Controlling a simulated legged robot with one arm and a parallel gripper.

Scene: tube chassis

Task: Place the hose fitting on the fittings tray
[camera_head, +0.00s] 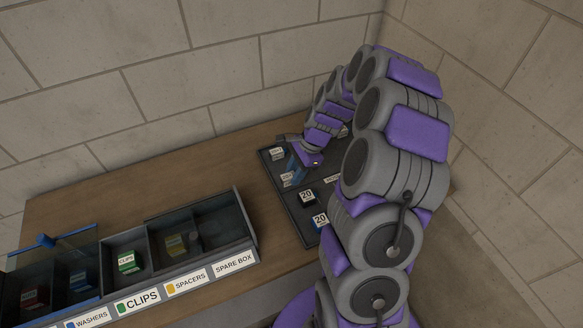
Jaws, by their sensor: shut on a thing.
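My gripper (297,157) is at the end of my purple and grey arm, low over the left part of the dark fittings tray (283,213). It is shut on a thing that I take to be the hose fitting. The fitting is too small and too hidden by the jaws for me to make out its shape. I cannot tell whether it touches the tray. The tray lies on the brown table, its right part hidden behind my arm.
Small boxes stand on the tray, among them a white one (277,153) and two marked 20 (307,196) (320,220). A dark divided bin (247,217) at left has labelled compartments. A green and white box (127,262) stands in CLIPS. The table behind the bin (130,195) is clear.

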